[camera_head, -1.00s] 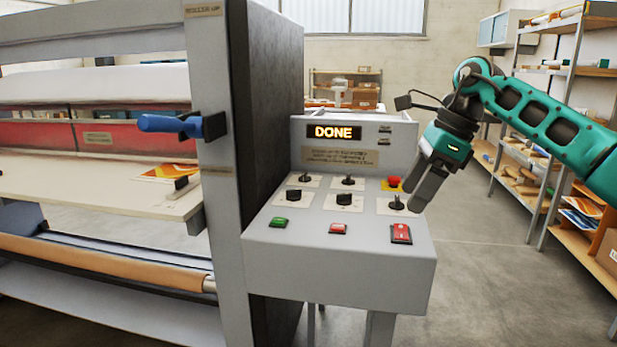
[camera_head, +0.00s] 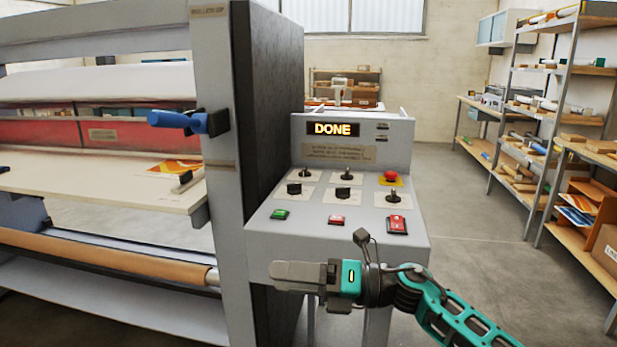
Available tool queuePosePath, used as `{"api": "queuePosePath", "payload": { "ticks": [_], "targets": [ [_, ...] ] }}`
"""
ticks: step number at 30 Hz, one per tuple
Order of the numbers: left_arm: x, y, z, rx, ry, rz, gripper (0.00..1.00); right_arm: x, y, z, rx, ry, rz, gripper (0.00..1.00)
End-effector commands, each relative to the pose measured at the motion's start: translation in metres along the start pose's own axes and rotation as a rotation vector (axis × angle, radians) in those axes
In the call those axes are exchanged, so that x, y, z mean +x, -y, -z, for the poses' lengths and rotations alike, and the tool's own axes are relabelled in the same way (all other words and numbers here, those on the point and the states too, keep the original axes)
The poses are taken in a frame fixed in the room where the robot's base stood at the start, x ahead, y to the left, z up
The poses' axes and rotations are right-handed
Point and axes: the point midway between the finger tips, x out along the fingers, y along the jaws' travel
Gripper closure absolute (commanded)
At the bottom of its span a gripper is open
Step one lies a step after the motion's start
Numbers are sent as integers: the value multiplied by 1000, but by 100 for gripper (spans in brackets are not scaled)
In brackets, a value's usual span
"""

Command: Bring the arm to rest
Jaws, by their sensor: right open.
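My right arm comes in from the bottom right, teal and dark grey. Its gripper (camera_head: 280,276) points left, below the front edge of the control panel (camera_head: 262,229), in front of the console's front face. The fingers are seen side-on and overlap in the picture; I see nothing held in them. The panel carries a lit display (camera_head: 333,129) reading "DONE", a red mushroom button (camera_head: 391,177), black knobs and levers, a green switch (camera_head: 280,214) and red switches (camera_head: 397,225). My left gripper is out of view.
The laminator (camera_head: 212,60) fills the left side, with a blue handle (camera_head: 178,121) sticking out from its upright and a feed table (camera_head: 100,185) holding an orange print. Shelves (camera_head: 545,110) stand along the right. The floor (camera_head: 470,250) between console and shelves is clear.

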Motion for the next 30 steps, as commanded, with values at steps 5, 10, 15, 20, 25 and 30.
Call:
{"api": "queuePosePath", "payload": {
  "ticks": [5, 10, 15, 20, 25, 30],
  "targets": [
    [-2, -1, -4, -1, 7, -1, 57, -12, 13, 21, 390, 340, -85, 28],
    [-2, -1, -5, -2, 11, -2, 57, -49, 41, 46, 778, 658, -124, 28],
    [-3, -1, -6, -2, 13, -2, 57, -100, 76, 94, 1171, 975, -133, 28],
    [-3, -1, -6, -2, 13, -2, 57, -154, 103, 165, 1532, 1274, -118, 28],
    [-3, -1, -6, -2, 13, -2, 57, -204, 113, 249, 1855, 1560, -83, 28],
    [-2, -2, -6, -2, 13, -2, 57, -230, 107, 305, 2039, 1736, -54, 28]
  ]
}}
